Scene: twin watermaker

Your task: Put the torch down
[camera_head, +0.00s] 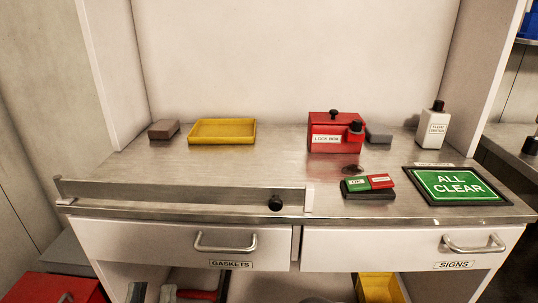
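I cannot make out a torch in the head view. Neither of my grippers can be made out there. The steel worktop (215,165) spans the middle of the picture. A small black round piece (275,203) shows at the right part of the raised metal strip (180,193) along the worktop's front left; I cannot tell what it is.
A brown-grey block (164,129), yellow tray (222,141), red lock box (328,142), grey block (378,134) and white bottle (434,127) stand towards the back. A green-and-red tag holder (369,194) and ALL CLEAR sign (450,187) lie front right. The worktop's centre is bare.

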